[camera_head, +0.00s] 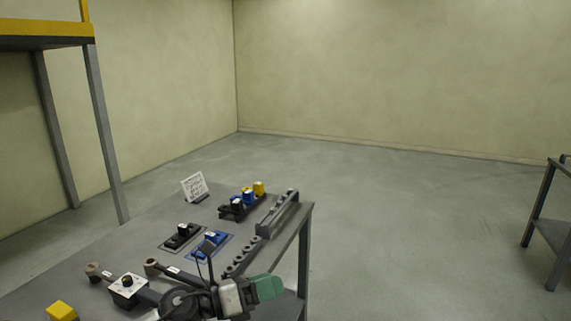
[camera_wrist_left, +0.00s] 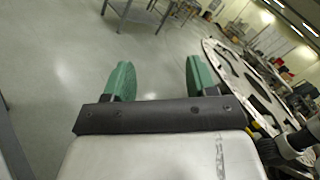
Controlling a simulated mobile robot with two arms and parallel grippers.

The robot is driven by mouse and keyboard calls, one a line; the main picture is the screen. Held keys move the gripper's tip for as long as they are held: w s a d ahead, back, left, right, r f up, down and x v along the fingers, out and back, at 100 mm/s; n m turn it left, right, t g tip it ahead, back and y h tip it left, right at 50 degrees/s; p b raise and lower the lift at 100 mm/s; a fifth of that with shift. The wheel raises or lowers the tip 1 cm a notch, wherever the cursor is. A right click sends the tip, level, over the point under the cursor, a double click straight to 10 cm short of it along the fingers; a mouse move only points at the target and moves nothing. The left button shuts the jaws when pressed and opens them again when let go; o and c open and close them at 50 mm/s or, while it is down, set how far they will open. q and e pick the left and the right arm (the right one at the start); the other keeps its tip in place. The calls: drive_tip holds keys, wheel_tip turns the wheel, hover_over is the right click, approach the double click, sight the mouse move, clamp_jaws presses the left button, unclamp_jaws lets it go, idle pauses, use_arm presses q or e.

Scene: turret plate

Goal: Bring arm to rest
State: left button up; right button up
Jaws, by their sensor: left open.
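My left gripper (camera_head: 268,287) is at the front right edge of the grey workbench (camera_head: 110,245) in the head view, with green finger pads. In the left wrist view the same gripper (camera_wrist_left: 158,80) has its two green fingers spread apart with nothing between them. Behind the fingers there is open grey floor. My right gripper does not show in either view.
The bench carries a white sign (camera_head: 194,186), a black part (camera_head: 182,234), a blue part (camera_head: 210,241), a grey rail (camera_head: 277,213) and a yellow block (camera_head: 61,311). A round-holed plate (camera_wrist_left: 245,75) lies right of the fingers. Floor beyond the bench is clear.

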use_arm(q)
drive_tip(key=s+a+f+n+t+y, duration=0.5)
drive_tip(key=n+y, duration=0.3)
drive_tip(key=n, duration=0.7)
drive_tip(key=s+a+f+n+t+y, duration=0.25)
drive_tip(key=a+n+t+y, duration=0.35)
drive_tip(key=n, duration=1)
drive_tip(key=s+a+f+n+g+y, duration=0.1)
drive_tip(key=s+a+f+n+g, duration=0.35)
drive_tip(key=s, duration=0.75)
drive_tip(key=s+a+f+n+g+y, duration=0.2)
drive_tip(key=s+f+n+g, duration=0.3)
drive_tip(key=s+f+g, duration=0.6)
wheel_tip(320, 180, down, 31)
drive_tip(key=s+b, duration=0.2)
drive_tip(key=b, duration=0.4)
drive_tip(key=s+a+f+b, duration=0.1)
drive_tip(key=s+f+b, duration=0.1)
drive_tip(key=s+f, duration=0.6)
drive_tip(key=s+a+f+g+b, duration=0.1)
drive_tip(key=s+f+b, duration=0.1)
drive_tip(key=s+f, duration=0.5)
wheel_tip(320, 180, down, 3)
drive_tip(key=shift+s+a+f, duration=0.2)
drive_tip(key=shift+s+a, duration=0.05)
drive_tip(key=shift+s, duration=0.15)
